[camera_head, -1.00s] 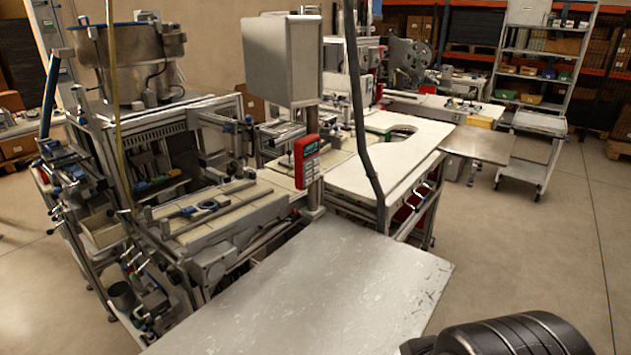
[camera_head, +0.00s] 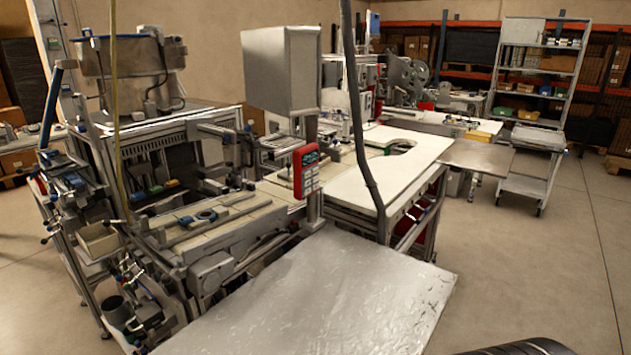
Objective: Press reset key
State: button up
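A red handheld-style control unit (camera_head: 306,170) is mounted on the grey post in the middle of the head view. It has a small dark display with greenish marks at its top and several pale keys (camera_head: 309,181) below. The keys are too small to tell which is the reset key. My gripper is not in view. A dark rounded part, likely of my own arm, shows at the bottom right edge, well apart from the red unit.
A bare metal table (camera_head: 330,290) stands in front of the post. A large grey box (camera_head: 281,70) sits above the red unit. A dark slanting pole (camera_head: 362,130) stands just right of it. A shelf cart (camera_head: 535,110) stands at the back right. Floor at right is clear.

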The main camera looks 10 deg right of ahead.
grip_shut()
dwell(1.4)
